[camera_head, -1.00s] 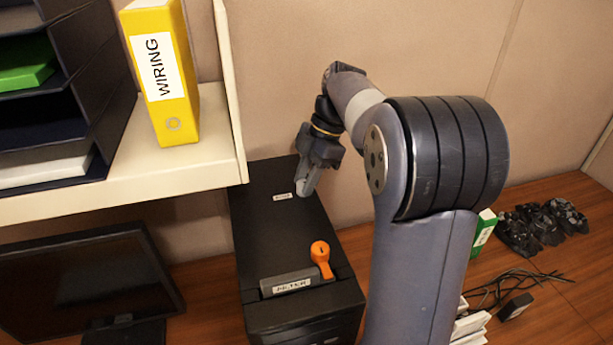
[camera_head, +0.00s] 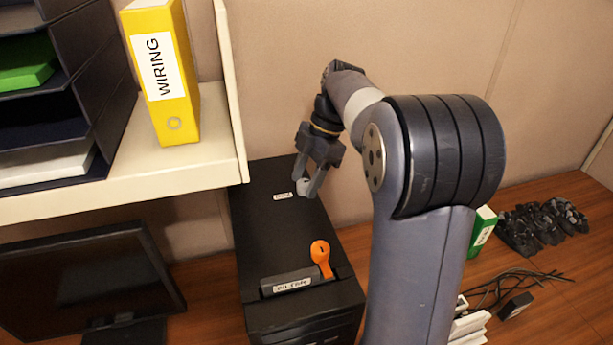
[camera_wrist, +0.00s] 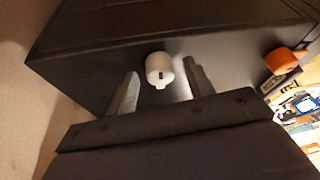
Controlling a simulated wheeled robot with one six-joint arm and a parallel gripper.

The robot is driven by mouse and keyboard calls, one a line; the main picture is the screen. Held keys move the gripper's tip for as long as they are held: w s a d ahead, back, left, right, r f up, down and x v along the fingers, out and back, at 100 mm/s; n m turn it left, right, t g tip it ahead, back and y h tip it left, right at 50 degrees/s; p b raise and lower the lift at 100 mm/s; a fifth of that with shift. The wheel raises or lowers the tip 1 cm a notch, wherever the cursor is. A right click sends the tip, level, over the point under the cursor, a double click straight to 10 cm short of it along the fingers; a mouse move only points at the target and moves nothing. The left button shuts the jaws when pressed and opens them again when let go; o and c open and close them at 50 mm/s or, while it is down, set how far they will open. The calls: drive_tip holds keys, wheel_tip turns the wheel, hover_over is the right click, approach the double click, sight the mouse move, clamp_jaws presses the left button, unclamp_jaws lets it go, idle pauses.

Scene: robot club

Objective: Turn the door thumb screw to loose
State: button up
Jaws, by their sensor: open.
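A white thumb screw (camera_wrist: 159,67) with a small dark mark and a small tab stands on the black box (camera_wrist: 100,55) in the wrist view. In the head view the thumb screw (camera_head: 304,187) shows partly at the box's back end, beside a small white label (camera_head: 283,196) too small to read surely. My gripper (camera_head: 308,186) is open there, its fingers pointing down. In the wrist view its two fingers (camera_wrist: 160,80) lie on either side of the thumb screw, with gaps visible on both sides. I cannot tell how deep they reach.
An orange knob (camera_head: 320,254) and a labelled grey bar (camera_head: 290,283) sit at the box's front. A cream shelf (camera_head: 130,165) with a yellow binder (camera_head: 165,70) stands close on the left. A monitor (camera_head: 85,285) is below it. Cables (camera_head: 520,280) lie at the right.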

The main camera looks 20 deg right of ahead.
drive_tip(key=v, duration=1)
drive_tip(key=shift+r+b, duration=0.3)
drive_tip(key=shift+r, duration=0.1)
drive_tip(key=shift+d, duration=0.1)
drive_tip(key=x, duration=1)
drive_tip(key=shift+f+p, duration=0.3)
drive_tip(key=shift+f, duration=0.1)
drive_tip(key=shift+r, duration=0.1)
